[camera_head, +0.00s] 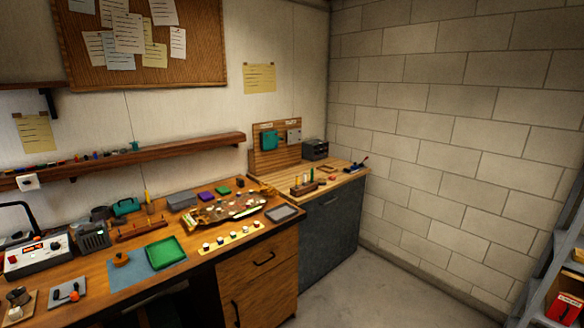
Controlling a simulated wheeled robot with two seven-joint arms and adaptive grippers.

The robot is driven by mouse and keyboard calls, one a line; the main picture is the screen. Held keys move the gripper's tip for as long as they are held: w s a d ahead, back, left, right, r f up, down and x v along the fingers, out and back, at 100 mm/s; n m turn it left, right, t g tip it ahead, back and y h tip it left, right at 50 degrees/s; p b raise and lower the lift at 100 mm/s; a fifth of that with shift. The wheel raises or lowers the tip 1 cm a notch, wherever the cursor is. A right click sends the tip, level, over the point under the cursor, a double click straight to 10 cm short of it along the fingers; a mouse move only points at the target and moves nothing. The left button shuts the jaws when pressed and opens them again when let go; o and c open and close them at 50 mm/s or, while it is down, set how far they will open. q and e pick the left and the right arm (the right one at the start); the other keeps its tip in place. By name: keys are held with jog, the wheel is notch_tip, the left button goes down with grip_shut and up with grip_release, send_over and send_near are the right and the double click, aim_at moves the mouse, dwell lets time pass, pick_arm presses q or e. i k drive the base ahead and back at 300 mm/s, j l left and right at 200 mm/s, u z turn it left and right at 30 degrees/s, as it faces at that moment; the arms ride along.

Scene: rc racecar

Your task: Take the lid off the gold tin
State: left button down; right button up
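I cannot pick out a gold tin or its lid for certain in this head view. The small box shapes at the back of the wooden workbench (120,295) are a grey box (182,201), a purple box (206,196) and a green one (222,190). A yellow strip (232,239) with several small white round pieces lies near the front edge, but it looks flat. Neither of my grippers is in view.
A green tray (165,253) lies on a blue mat (120,275), with a grey tray (285,213) further right. A white device with a dial (38,254) stands at left. A lower cabinet (330,225) adjoins the bench. Bare floor (345,290) lies in front; a ladder-like frame (560,255) stands at right.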

aim_at(119, 258)
jog(key=u, duration=1.35)
jog(key=i+j+z, duration=0.2)
jog(key=i+j, duration=0.15)
jog(key=i+j+z, duration=0.15)
jog(key=i+j, duration=0.25)
jog(key=i+j+z, duration=0.2)
jog(key=i+j, duration=0.15)
jog(key=i+j+z, duration=0.15)
jog(key=i+j, duration=0.15)
jog(key=j, duration=0.3)
